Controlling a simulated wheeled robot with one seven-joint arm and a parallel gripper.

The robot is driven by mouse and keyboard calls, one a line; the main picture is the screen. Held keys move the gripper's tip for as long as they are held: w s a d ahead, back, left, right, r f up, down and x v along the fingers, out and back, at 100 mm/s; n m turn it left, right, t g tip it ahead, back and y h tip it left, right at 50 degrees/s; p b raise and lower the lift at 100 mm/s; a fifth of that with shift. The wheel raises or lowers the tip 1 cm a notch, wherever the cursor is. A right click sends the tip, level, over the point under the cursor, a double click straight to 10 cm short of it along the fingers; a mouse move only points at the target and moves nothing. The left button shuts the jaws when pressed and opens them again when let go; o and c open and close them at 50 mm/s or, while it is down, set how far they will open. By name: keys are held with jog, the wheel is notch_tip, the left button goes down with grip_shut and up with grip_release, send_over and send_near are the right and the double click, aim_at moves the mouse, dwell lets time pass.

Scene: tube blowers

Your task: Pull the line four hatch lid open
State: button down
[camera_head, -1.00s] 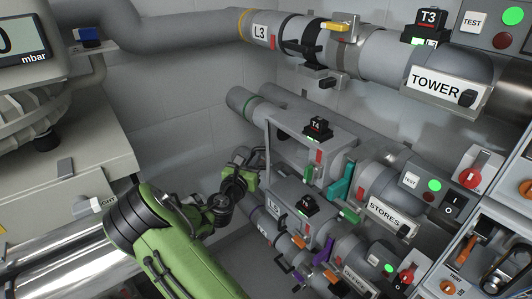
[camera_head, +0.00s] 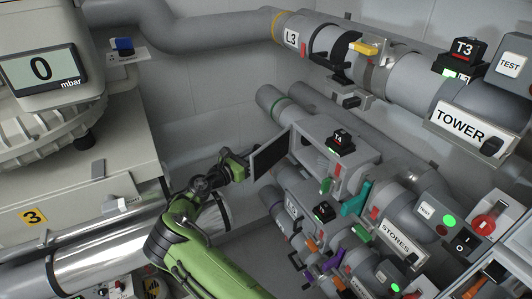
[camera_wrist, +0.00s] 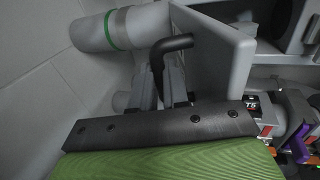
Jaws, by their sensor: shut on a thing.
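The line four hatch lid (camera_head: 270,153) stands swung out from the T4 housing (camera_head: 345,150), at the left of it in the head view. Its dark inner face shows there. In the wrist view the lid (camera_wrist: 222,60) is a grey plate seen near its edge. A dark bent handle (camera_wrist: 170,45) is on the lid's outer side. My gripper (camera_head: 235,166) is at the lid's left side. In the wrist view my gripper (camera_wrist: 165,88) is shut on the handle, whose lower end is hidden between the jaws.
The line four pipe (camera_head: 268,97) with a green ring runs behind the lid. The L3 pipe (camera_head: 325,45) crosses above. The T5 line (camera_head: 300,205) lies below, with coloured levers. A grey machine (camera_head: 110,165) stands left. Bare wall lies between.

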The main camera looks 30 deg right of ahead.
jog(key=shift+r, duration=0.1)
dwell(0.3)
jog(key=c, duration=1.1)
grip_release()
jog(key=v, duration=1.2)
jog(key=shift+p, duration=0.35)
